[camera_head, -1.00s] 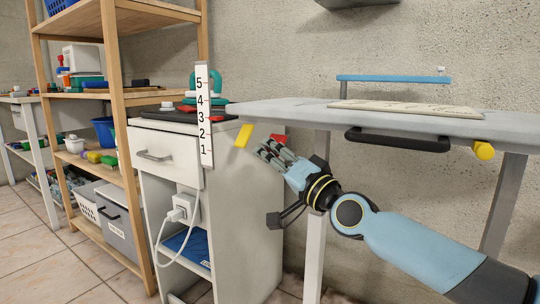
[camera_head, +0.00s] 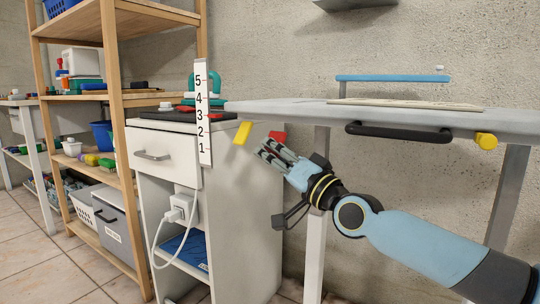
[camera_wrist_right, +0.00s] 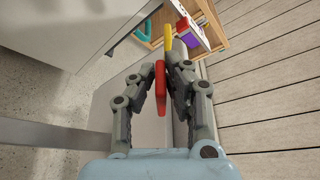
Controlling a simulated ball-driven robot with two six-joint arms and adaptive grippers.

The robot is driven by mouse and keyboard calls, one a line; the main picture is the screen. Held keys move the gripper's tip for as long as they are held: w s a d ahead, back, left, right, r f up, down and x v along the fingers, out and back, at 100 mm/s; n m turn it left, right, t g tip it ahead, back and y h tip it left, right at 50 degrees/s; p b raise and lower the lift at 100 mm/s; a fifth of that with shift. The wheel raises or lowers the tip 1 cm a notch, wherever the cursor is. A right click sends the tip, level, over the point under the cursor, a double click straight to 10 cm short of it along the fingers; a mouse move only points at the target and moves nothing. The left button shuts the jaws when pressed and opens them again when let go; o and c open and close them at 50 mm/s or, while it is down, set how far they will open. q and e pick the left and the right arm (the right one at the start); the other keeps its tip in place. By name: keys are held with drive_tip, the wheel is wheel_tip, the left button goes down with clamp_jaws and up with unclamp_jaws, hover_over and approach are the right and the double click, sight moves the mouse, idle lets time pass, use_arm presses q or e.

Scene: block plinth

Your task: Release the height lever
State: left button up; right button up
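The height-adjustable table (camera_head: 300,108) has a grey top. A red lever (camera_head: 277,137) hangs under its left part; it also shows in the right wrist view (camera_wrist_right: 160,90). A yellow tab (camera_head: 242,133) hangs at the table's left end, beside a numbered white scale (camera_head: 204,115), near the lower numbers. My right gripper (camera_head: 268,150) is just below the red lever in the head view. My left gripper is out of view.
A white drawer cabinet (camera_head: 150,182) stands left of the gripper, close to it. A black handle bar (camera_head: 400,132) and a yellow knob (camera_head: 485,141) are on the table's front edge. Table legs (camera_head: 315,245) stand behind my right arm. A wooden shelf (camera_head: 118,130) is farther left.

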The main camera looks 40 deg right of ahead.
drive_tip(key=o, duration=0.4)
drive_tip(key=shift+c, duration=0.2)
drive_tip(key=v, duration=1.2)
drive_tip(key=shift+f, duration=0.1)
